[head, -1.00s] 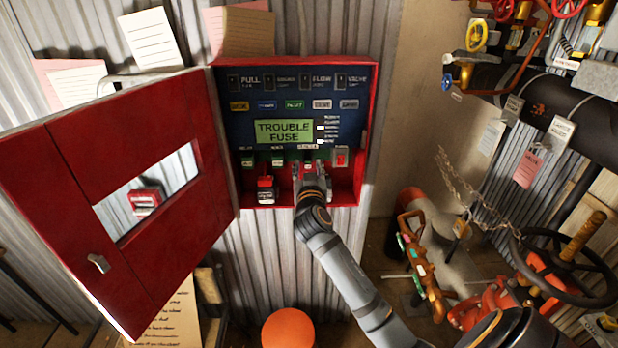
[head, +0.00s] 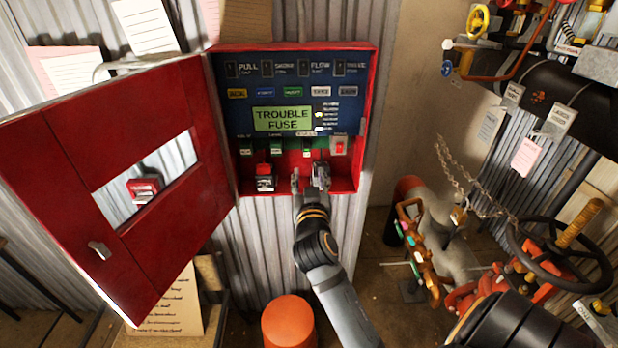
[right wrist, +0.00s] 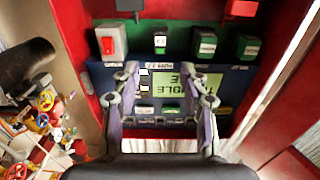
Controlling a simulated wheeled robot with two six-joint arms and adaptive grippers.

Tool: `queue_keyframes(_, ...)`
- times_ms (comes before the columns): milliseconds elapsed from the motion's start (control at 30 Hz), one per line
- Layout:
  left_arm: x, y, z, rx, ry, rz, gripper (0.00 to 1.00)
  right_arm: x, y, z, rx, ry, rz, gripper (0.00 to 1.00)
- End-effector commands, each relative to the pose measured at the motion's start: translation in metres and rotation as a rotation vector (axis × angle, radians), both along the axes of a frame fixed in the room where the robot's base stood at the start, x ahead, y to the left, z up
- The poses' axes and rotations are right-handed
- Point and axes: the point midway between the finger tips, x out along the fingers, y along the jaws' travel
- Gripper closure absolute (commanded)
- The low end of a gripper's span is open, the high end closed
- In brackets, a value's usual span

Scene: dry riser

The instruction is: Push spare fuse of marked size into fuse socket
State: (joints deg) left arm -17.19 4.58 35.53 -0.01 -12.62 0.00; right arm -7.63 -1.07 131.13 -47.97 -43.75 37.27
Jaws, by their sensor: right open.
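The red fuse box (head: 368,120) is open on the corrugated wall. Its green display (head: 283,119) reads TROUBLE FUSE. Below are a left green fuse (head: 246,152), a middle green fuse (head: 276,150), a third socket position (head: 307,151) and a red switch (head: 339,146). In the right wrist view, that third position (right wrist: 160,42) looks darker than the green ones (right wrist: 203,42). A black and red item (head: 265,183) sits on the box floor. My right gripper (head: 308,178) is open at the lower opening, its fingers (right wrist: 160,78) apart with nothing seen between. My left gripper is out of view.
The red door (head: 75,165) hangs open at the left. An orange round-topped stool (head: 288,320) stands below. Pipes, a chain and a black handwheel (head: 560,265) crowd the right. A dark item (right wrist: 130,6) shows at the top of the wrist view.

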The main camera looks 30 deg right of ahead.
Motion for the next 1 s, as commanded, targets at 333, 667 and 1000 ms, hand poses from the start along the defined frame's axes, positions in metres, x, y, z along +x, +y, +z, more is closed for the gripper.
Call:
queue_keyframes(333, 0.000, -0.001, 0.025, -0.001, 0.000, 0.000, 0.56, 0.006, -0.003, 0.012, -0.408, 0.248, -0.003, 0.99)
queue_keyframes(667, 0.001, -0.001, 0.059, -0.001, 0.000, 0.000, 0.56, 0.017, -0.009, 0.020, -1.232, 0.750, -0.008, 1.00)
queue_keyframes(1000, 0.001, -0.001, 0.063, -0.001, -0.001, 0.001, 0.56, 0.019, -0.011, 0.018, -1.451, 0.884, -0.008, 1.00)
